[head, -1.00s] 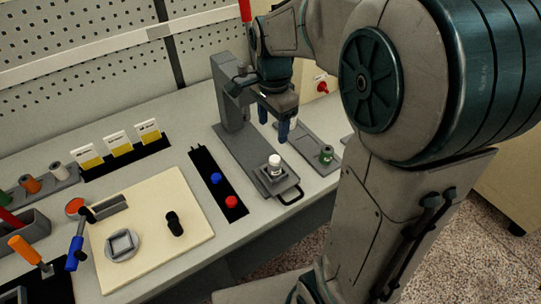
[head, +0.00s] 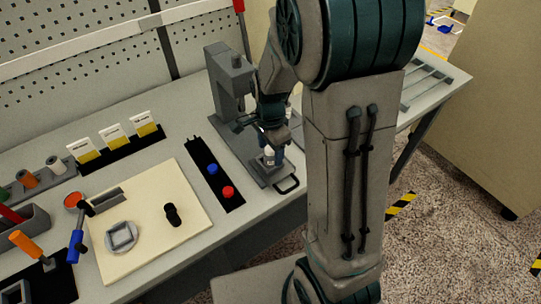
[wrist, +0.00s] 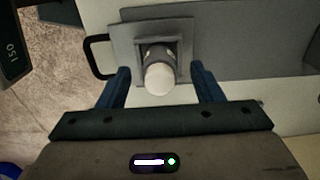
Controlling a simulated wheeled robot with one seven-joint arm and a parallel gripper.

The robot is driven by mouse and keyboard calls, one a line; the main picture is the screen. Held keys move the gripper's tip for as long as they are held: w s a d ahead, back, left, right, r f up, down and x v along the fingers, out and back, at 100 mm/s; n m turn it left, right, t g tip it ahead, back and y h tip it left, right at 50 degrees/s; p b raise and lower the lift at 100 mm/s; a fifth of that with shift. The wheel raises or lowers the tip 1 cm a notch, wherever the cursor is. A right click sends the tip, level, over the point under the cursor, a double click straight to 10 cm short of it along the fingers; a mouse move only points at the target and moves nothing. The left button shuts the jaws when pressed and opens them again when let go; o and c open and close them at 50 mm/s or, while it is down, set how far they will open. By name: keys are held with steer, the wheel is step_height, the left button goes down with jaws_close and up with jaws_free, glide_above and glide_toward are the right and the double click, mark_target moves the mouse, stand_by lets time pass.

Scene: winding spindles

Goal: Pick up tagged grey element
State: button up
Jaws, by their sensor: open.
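A pale grey-white cylinder-like element (wrist: 158,76) with a rounded white top stands in the square holder (wrist: 125,42) of the press fixture. In the head view the element (head: 269,157) is partly hidden by my gripper. My gripper (wrist: 161,74) is open, with one blue finger on each side of the element and a visible gap on both sides. In the head view my gripper (head: 270,147) is just over the holder. I cannot make out a tag on the element.
The grey press (head: 228,82) stands behind the holder, and a black loop handle (head: 288,185) sticks out in front. A black strip with blue (head: 212,169) and red (head: 228,192) buttons lies to the left. A cream board (head: 145,225) and a rack of spools are farther left.

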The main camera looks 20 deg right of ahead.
steer(key=shift+f, duration=0.6)
steer(key=c, duration=1.1)
steer(key=shift+r, duration=0.15)
